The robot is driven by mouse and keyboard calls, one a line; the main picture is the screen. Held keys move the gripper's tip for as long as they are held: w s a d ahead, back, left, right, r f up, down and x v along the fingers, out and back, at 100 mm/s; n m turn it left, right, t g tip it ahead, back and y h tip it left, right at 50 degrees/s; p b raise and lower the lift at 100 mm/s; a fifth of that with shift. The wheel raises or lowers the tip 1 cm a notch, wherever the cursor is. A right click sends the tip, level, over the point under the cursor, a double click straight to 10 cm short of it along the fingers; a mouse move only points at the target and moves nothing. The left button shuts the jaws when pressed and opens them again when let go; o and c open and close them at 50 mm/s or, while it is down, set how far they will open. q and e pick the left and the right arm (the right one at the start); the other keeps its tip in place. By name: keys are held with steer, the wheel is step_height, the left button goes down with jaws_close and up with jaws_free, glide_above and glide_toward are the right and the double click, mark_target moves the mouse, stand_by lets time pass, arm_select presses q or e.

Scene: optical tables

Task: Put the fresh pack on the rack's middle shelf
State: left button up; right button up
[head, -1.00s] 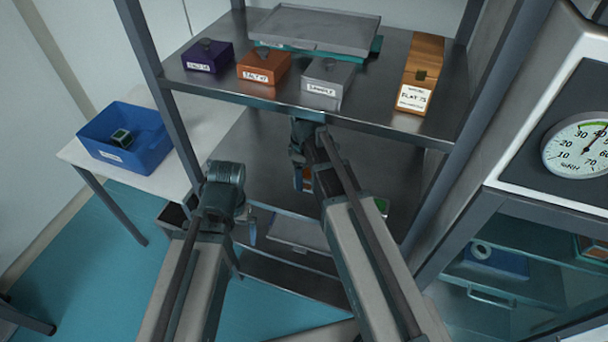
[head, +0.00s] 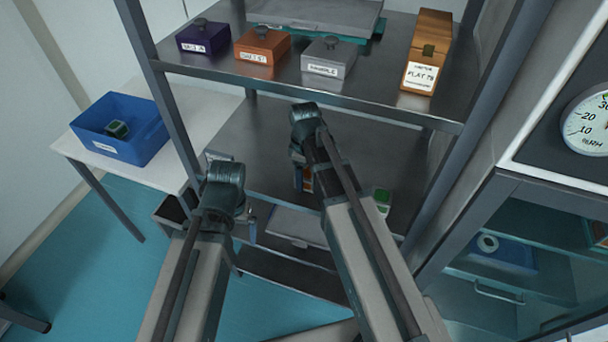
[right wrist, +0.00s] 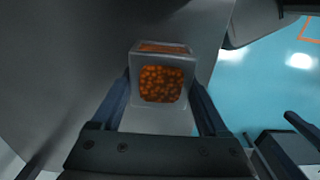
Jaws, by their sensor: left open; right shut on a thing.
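My right gripper (right wrist: 165,115) is shut on a small pale pack with orange beads (right wrist: 162,84). In the head view the orange of this pack (head: 308,181) shows beside my right wrist, in front of the rack's middle shelf (head: 375,155); the arm hides most of it. I cannot tell whether the pack touches the shelf. My left gripper (head: 251,228) is open, lower and further left, near the rack's left front, and partly hidden by its own wrist. A pack with a green face (head: 382,197) is at the middle shelf's front right.
The upper shelf (head: 380,88) holds purple, orange and grey lidded boxes, a tray (head: 320,14) and a wooden box (head: 427,50). A blue bin (head: 138,148) with a dark green pack (head: 117,129) stands on the left table. A glass-fronted cabinet (head: 500,250) with a dial stands right.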

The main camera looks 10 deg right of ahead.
steer(key=shift+f+b, duration=0.55)
steer(key=shift+f, duration=0.05)
steer(key=o, duration=1.4)
steer(key=shift+r, duration=0.15)
step_height(320, 180, up, 8)
steer(key=p, duration=0.7)
steer(key=shift+f+p, duration=0.25)
steer(key=shift+p, duration=0.15)
steer(key=shift+f, duration=0.15)
step_height(320, 180, down, 8)
steer(key=b, duration=0.8)
steer(key=shift+r, duration=0.4)
